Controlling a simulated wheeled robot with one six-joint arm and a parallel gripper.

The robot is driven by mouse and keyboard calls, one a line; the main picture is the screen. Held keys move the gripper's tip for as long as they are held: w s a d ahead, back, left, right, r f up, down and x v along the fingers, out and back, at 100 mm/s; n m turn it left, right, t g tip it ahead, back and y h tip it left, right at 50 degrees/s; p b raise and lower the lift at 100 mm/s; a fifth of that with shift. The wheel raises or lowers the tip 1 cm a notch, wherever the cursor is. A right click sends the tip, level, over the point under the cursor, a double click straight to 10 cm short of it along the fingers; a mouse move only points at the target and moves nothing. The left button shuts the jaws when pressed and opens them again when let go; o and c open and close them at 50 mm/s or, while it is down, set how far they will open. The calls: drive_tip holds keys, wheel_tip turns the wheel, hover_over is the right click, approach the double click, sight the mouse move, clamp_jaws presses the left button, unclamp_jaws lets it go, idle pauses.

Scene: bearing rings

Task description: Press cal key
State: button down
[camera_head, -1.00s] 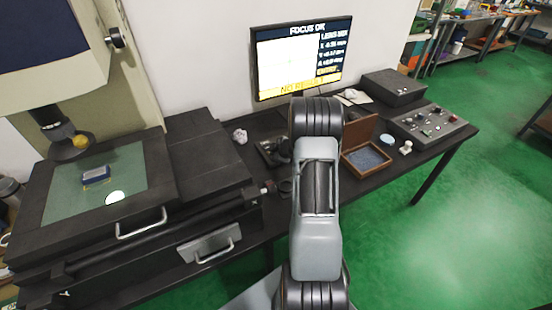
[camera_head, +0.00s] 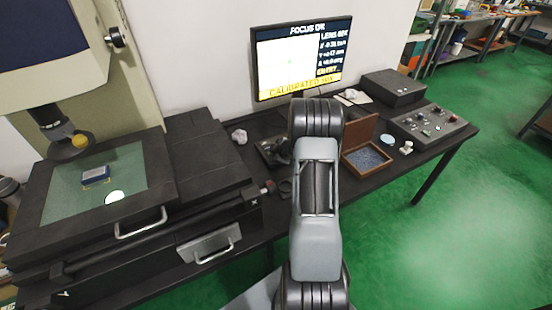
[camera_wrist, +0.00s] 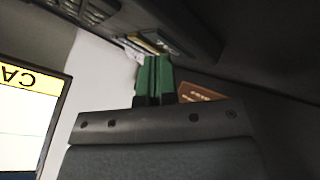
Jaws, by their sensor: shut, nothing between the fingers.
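The control panel (camera_head: 430,124) is a dark sloped box with several small keys and knobs at the right end of the bench. I cannot read which key is the cal key. The monitor (camera_head: 300,62) at the back shows "FOCUS OK" and a yellow banner starting with "CALIBRATED". Part of the monitor shows upside down in the wrist view (camera_wrist: 28,120). My gripper (camera_wrist: 153,80) shows green fingers held together and empty in the wrist view. In the head view my arm hides it. Whether the fingers touch anything is unclear.
A measuring machine with a glass stage (camera_head: 125,175) and a small blue block (camera_head: 96,175) stands at the left. An open wooden case (camera_head: 366,158) lies right of my arm, beside a blue disc (camera_head: 387,139) and a small white piece (camera_head: 406,147). A dark box (camera_head: 393,86) stands behind.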

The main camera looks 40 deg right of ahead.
drive_tip(key=shift+r, duration=0.15)
drive_tip(key=shift+r+p, duration=0.55)
drive_tip(key=shift+p, duration=0.35)
drive_tip(key=shift+r, duration=0.15)
wheel_tip(320, 180, up, 5)
drive_tip(key=p, duration=0.5)
